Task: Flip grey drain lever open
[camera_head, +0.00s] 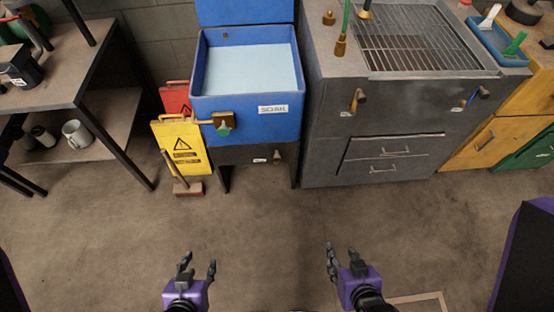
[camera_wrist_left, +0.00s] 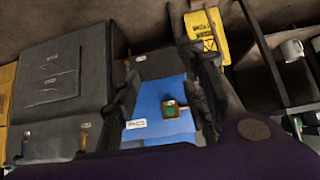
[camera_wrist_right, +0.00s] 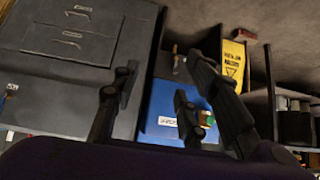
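A small lever-like fitting (camera_head: 277,156) with a white label beside it sits on the dark front below the blue SOAK basin (camera_head: 250,120). Two more handles are on the grey sink unit's front: a brass and dark one (camera_head: 358,98) and one at the right (camera_head: 481,92). I cannot tell which is the grey drain lever, or its setting. My left gripper (camera_head: 197,268) and right gripper (camera_head: 337,262) are both open and empty, well in front of these units. Their spread fingers also show in the left wrist view (camera_wrist_left: 165,88) and right wrist view (camera_wrist_right: 172,92).
A brass fitting with a green part (camera_head: 223,122) is on the basin's front. Yellow warning sign (camera_head: 182,147) and a brush (camera_head: 186,188) stand left of it. A bench (camera_head: 100,80) is at left. The grey unit (camera_head: 400,110) has drawers. Floor (camera_head: 270,225) between is clear.

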